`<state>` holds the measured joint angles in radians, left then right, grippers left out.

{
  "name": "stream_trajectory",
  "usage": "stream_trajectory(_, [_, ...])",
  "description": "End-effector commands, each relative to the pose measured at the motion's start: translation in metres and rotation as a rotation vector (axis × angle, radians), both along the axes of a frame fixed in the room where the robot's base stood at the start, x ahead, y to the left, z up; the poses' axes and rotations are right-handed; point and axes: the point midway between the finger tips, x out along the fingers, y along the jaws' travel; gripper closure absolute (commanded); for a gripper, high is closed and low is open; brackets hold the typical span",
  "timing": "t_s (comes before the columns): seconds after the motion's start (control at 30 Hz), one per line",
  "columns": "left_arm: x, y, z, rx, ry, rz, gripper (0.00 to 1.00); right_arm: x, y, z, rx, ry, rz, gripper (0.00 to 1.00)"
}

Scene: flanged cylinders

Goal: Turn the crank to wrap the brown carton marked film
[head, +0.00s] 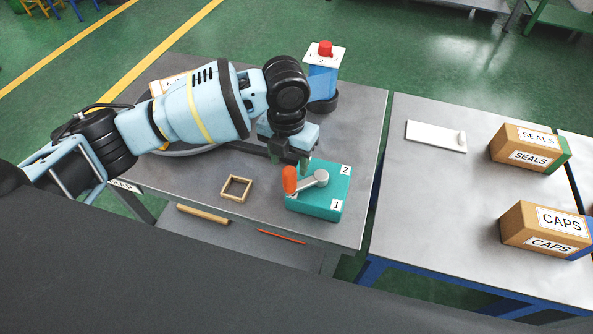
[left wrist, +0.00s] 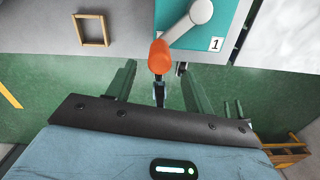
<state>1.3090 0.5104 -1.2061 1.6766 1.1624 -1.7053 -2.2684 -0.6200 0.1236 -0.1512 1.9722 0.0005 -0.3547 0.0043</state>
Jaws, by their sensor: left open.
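The crank box (head: 318,205) is teal, with labels 1 and 2 on top. Its grey crank arm (head: 312,180) ends in an upright orange handle (head: 290,180), which points to the left side of the box. My left gripper (head: 290,160) is open just behind and above the handle. In the left wrist view the orange handle (left wrist: 160,57) appears between the two open fingers (left wrist: 160,85); contact cannot be told. A brown carton (head: 160,86) with a white label is mostly hidden behind my left arm, and its marking is unreadable. My right gripper is out of view.
A small wooden frame (head: 236,188) lies left of the crank box. A blue post with a red button (head: 325,50) stands behind. The right table (head: 425,200) holds cartons marked SEALS (head: 525,148) and CAPS (head: 540,230) and a white plate (head: 436,136).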

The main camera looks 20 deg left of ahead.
Motion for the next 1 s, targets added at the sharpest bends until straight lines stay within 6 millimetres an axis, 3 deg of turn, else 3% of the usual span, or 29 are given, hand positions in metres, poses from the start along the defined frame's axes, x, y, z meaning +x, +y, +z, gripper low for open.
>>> stream_trajectory(0.17, [0.0, 0.001, 0.001, 0.007, 0.003, -0.009, 0.48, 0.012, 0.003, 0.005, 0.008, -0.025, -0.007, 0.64])
stream_trajectory(0.33, [0.0, 0.001, -0.006, 0.006, 0.004, -0.008, 0.48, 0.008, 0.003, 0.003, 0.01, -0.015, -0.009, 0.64])
stream_trajectory(0.47, [-0.001, 0.001, -0.022, 0.005, 0.005, -0.007, 0.48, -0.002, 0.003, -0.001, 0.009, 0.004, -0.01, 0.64])
stream_trajectory(0.73, [-0.001, 0.001, -0.061, 0.006, 0.005, -0.006, 0.48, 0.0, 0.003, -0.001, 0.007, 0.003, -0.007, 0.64])
stream_trajectory(1.0, [0.0, 0.001, -0.077, 0.004, 0.001, -0.007, 0.48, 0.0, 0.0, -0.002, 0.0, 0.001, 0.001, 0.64])
